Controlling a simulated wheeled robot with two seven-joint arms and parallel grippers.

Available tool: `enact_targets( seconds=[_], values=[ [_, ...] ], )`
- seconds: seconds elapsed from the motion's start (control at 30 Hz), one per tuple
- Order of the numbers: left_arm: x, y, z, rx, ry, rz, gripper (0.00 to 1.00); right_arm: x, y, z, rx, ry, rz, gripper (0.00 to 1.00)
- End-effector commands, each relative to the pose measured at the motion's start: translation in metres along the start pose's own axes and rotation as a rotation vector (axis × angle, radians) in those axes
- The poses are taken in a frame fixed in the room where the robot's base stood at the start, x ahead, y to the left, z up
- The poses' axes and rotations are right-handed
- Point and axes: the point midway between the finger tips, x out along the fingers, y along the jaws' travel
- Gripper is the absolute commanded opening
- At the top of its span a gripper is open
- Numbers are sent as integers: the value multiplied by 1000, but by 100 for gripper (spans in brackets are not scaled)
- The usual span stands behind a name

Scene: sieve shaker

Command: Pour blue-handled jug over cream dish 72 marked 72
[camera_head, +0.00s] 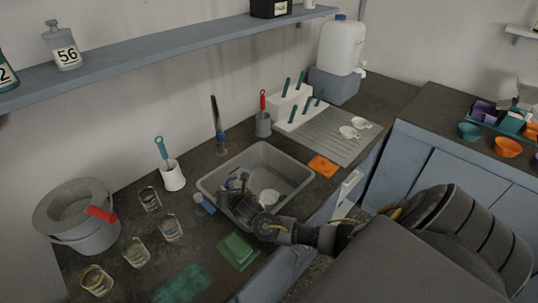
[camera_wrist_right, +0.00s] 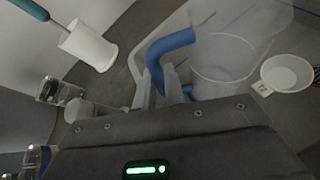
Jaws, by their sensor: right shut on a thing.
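My right gripper (camera_wrist_right: 160,85) is shut on the blue handle of the clear jug (camera_wrist_right: 222,62). In the head view the right gripper (camera_head: 240,190) is over the grey basin and hides most of the jug. The jug's contents and exact tilt cannot be told. A round cream dish (camera_wrist_right: 286,72) with a small white tag, which looks like 72, is beside the jug in the wrist view, to its right. In the head view the dish (camera_head: 269,197) shows inside the basin, just right of the gripper. My left gripper is not in view.
The grey basin (camera_head: 292,165) has raised walls around the gripper. A white holder (camera_head: 172,178) with a teal-handled tool stands to the left, near several glasses (camera_head: 170,228). A grey bucket (camera_head: 82,232) stands far left. A green pad (camera_head: 237,251) lies in front.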

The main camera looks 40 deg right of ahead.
Motion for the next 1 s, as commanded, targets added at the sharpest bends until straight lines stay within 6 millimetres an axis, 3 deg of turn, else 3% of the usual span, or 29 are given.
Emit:
enact_targets(
  seconds=[0.03, 0.33, 0.5, 0.7, 1.0],
  values=[
    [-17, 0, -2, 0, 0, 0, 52, -6, 7, 13, -17, -4, -6, 0],
    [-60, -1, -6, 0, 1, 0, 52, -22, 26, 40, -119, -25, -48, 0],
    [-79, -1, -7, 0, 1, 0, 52, -26, 33, 46, -194, -40, -79, 0],
    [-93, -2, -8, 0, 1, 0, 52, -28, 37, 49, -253, -52, -104, 0],
    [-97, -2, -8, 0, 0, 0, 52, -28, 39, 49, -282, -59, -115, 0]
  ],
)
